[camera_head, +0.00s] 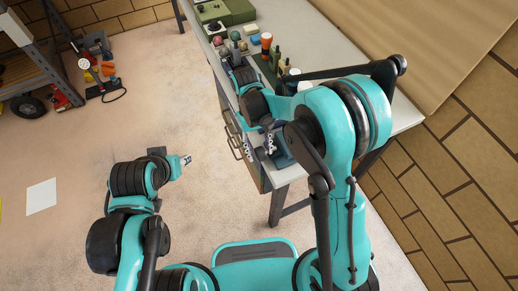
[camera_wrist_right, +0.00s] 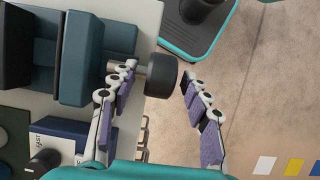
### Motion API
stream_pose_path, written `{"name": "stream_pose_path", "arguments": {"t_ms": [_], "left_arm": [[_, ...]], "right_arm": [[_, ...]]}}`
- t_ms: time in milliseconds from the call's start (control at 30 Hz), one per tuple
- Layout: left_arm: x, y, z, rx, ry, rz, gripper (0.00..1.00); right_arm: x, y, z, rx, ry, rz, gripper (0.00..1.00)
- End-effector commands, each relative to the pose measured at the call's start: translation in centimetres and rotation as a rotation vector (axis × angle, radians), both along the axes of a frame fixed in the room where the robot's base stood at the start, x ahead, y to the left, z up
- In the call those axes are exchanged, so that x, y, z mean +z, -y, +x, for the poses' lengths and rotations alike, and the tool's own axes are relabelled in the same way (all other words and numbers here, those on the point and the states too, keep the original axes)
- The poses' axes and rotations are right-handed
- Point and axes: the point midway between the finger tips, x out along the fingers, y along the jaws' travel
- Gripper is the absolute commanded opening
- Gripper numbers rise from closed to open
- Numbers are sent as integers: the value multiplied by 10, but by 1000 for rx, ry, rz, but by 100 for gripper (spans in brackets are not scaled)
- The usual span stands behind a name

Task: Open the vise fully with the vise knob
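The vise (camera_wrist_right: 97,55) fills the upper left of the right wrist view as dark blue-teal blocks with a gap between them. Its black round vise knob (camera_wrist_right: 163,76) sticks out to the right on a short light shaft. My right gripper (camera_wrist_right: 157,72) is open, with one finger on each side of the knob; the left finger is close to it, and clear space shows before the right finger. I cannot tell whether either touches. In the head view my right gripper (camera_head: 258,146) is at the bench's near end, with a blue part of the vise (camera_head: 283,155) beside it, mostly hidden. My left gripper (camera_head: 185,160) is over open floor, its opening unclear.
The workbench (camera_head: 397,112) carries bottles, an orange-topped container (camera_head: 266,40) and a green box (camera_head: 238,10) farther back. Drawer handles (camera_head: 236,143) face the floor side. A dark blue box (camera_wrist_right: 70,138) sits near the vise.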

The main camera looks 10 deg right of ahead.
Motion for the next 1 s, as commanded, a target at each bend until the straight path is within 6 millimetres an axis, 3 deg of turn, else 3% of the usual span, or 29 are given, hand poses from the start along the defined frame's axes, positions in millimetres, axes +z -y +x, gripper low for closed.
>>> {"name": "stream_pose_path", "arguments": {"t_ms": [267, 700, 1000], "left_arm": [[0, 0, 0, 0, 0, 0, 40], [0, 0, 0, 0, 0, 0, 40], [0, 0, 0, 0, 0, 0, 40]], "right_arm": [[5, 0, 2, 0, 0, 0, 47], [85, -10, 31, 0, 0, 0, 47], [112, -14, 41, 0, 0, 0, 47]]}}
